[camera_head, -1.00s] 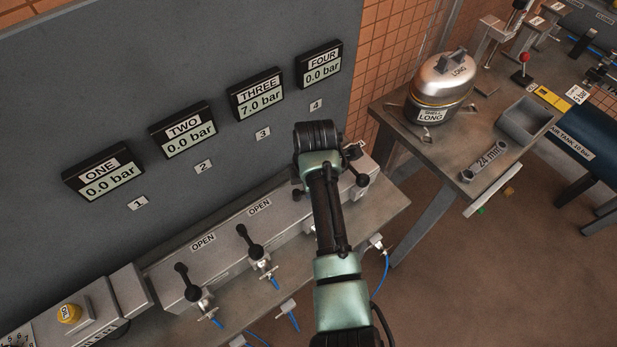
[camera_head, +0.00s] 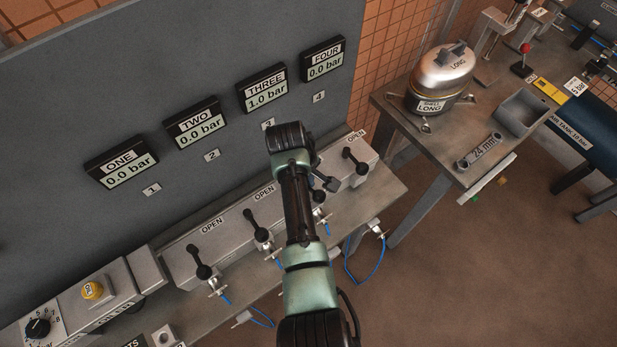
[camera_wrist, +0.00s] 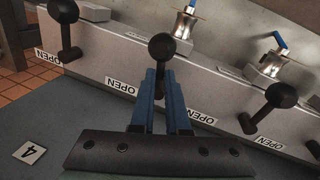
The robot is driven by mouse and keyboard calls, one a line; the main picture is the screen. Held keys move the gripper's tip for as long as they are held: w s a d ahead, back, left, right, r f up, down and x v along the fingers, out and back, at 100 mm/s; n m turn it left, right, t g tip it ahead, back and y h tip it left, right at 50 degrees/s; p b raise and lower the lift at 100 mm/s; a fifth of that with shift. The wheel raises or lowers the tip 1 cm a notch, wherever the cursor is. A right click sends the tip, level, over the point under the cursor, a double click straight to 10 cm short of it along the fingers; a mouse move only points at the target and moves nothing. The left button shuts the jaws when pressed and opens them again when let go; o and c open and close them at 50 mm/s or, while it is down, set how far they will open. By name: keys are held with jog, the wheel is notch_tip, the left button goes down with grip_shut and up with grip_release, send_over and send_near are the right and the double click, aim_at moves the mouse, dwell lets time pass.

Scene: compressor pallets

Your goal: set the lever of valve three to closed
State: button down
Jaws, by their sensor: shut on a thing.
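In the wrist view the black lever of valve three (camera_wrist: 161,46) stands on the grey valve box, its round knob at the tips of my gripper (camera_wrist: 162,76). The blue fingers are shut on this lever. An OPEN label (camera_wrist: 122,86) lies beside it on the box edge. In the head view my arm hides most of valve three and my fingers. The gauge marked THREE (camera_head: 266,91) reads 1.0 bar.
The lever of valve four (camera_head: 355,160) is close by on the right. Levers two (camera_head: 256,226) and one (camera_head: 199,262) stand to the left. Gauges ONE, TWO and FOUR read 0.0 bar. Blue hoses (camera_head: 370,268) hang in front. A side table (camera_head: 418,151) stands right.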

jog(key=shift+s+a+m, duration=0.1)
jog(key=shift+a+m, duration=0.15)
jog(key=shift+m, duration=0.95)
jog(key=c, duration=0.9)
grip_release()
jog(key=shift+r, duration=0.1)
jog(key=r, duration=0.4)
jog(key=s+a+r, duration=0.1)
jog(key=r, duration=0.3)
jog(key=a+r, duration=0.1)
jog(key=r, duration=0.3)
jog(key=shift+s+r+b, duration=0.3)
